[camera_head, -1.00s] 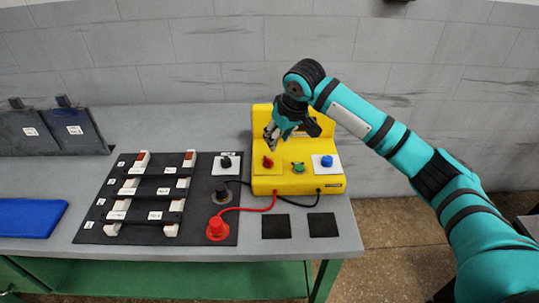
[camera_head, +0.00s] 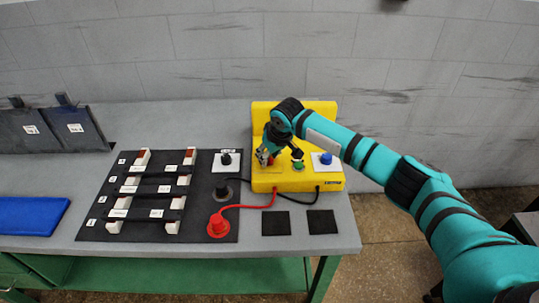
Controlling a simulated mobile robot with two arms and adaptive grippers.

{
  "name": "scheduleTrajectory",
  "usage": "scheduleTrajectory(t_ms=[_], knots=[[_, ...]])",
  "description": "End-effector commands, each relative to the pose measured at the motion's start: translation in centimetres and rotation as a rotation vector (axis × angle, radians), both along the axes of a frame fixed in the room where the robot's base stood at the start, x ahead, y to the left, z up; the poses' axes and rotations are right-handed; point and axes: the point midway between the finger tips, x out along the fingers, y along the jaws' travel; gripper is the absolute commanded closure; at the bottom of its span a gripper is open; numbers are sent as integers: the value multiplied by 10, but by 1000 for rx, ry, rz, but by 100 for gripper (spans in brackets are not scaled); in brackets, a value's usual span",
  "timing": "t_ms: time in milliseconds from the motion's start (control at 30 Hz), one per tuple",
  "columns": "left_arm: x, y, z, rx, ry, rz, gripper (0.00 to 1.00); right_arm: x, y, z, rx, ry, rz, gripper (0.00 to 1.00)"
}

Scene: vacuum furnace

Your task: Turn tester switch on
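The yellow tester (camera_head: 307,184) stands at the right end of the grey table. Its front carries a red switch at the left, a green button (camera_head: 298,165) in the middle and a blue knob (camera_head: 326,159) on a white plate at the right. My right gripper (camera_head: 265,158) is low over the left part of the tester, at the red switch (camera_head: 270,161). The gripper mostly hides the red switch. I cannot tell whether its fingers are open or shut, or touch the switch. My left gripper is not in view.
Red and black cables run to the tester. Two black squares (camera_head: 276,223) lie in front. A blue tray (camera_head: 30,216) is at the left.

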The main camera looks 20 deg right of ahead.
Motion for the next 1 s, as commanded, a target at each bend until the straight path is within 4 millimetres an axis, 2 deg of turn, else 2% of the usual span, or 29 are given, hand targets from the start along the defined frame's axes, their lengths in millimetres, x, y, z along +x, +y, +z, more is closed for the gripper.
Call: scheduleTrajectory(t_ms=[33, 233, 267, 667, 1000], knots=[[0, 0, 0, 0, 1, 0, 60, 0, 0, 0, 0, 0, 0, 73], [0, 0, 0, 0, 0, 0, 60, 0, 0, 0, 0, 0, 0, 99], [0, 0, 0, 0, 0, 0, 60, 0, 0, 0, 0, 0, 0, 100], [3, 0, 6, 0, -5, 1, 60, 0, 1, 2, 1, 0, -27, 100], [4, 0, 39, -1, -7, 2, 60, -1, 4, 5, 3, 5, -226, 100]])
